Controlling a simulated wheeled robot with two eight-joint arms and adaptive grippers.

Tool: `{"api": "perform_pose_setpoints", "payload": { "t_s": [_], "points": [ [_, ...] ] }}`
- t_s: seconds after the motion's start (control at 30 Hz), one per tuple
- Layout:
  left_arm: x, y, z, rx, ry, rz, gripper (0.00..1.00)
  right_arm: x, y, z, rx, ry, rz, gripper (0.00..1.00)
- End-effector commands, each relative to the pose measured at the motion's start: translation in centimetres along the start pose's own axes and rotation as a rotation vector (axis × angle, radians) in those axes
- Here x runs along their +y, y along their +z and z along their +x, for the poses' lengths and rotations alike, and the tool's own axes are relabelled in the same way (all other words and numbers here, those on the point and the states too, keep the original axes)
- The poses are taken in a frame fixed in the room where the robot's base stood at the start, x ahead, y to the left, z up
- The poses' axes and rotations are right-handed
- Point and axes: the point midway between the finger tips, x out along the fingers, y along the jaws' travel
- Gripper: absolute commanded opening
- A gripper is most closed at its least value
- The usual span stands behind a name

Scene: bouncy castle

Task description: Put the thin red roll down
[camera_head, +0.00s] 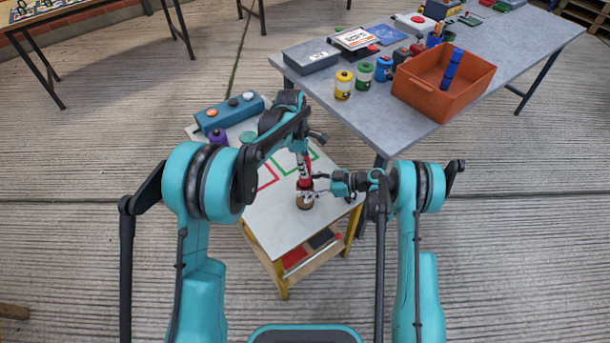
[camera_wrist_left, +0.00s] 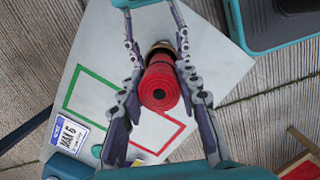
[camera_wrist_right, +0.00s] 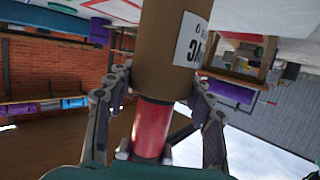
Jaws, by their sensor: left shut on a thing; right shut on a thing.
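The thin red roll (camera_head: 305,182) is upright over the small white-topped table (camera_head: 262,215). My left gripper (camera_head: 304,168) is shut on it from above; the left wrist view shows the roll's spiral end (camera_wrist_left: 160,92) between the fingers. A brown cardboard tube (camera_head: 305,201) is directly below the roll, at the table top. My right gripper (camera_head: 313,191) is shut on this tube from the right. In the right wrist view the red roll (camera_wrist_right: 151,130) comes out of the end of the wider tube (camera_wrist_right: 170,50), which has a white label. How deep the roll goes is hidden.
The white top bears a red outline (camera_head: 267,177) and a green outline (camera_head: 312,160). A teal button box (camera_head: 229,113) and purple roll (camera_head: 217,137) stand at its back left. A grey table (camera_head: 400,125) with an orange bin (camera_head: 443,82) and several canisters is behind right.

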Motion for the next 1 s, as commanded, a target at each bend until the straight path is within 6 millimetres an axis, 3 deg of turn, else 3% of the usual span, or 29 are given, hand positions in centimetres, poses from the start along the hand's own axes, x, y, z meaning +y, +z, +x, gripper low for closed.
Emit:
{"api": "perform_pose_setpoints", "payload": {
  "t_s": [0.17, 0.4, 0.77, 0.8, 0.87, 1.0],
  "points": [
    [0.0, -0.2, 1.2, 0.000, 0.000, 0.000, 0.00, 0.0, 0.1, 0.0, -0.002, 0.001, 0.000, 0.04],
    [0.0, -0.7, 4.7, 0.000, 0.000, -0.001, 0.00, 0.0, 0.1, 0.0, -0.001, 0.001, -0.001, 0.04],
    [0.0, -0.8, 5.1, 0.000, 0.000, -0.001, 0.00, 0.0, 0.1, 0.0, -0.002, 0.001, -0.001, 0.04],
    [0.0, -0.8, 5.2, 0.000, 0.000, -0.001, 0.37, 0.0, 0.1, 0.0, -0.002, 0.001, -0.001, 0.04],
    [0.0, -0.8, 5.1, 0.000, 0.000, -0.001, 0.53, 0.0, 0.1, 0.0, -0.002, 0.001, -0.001, 0.04],
    [0.0, -0.8, 5.1, 0.000, 0.000, -0.001, 0.53, 0.0, 0.1, 0.0, -0.002, 0.001, -0.001, 0.04]
  ]
}}
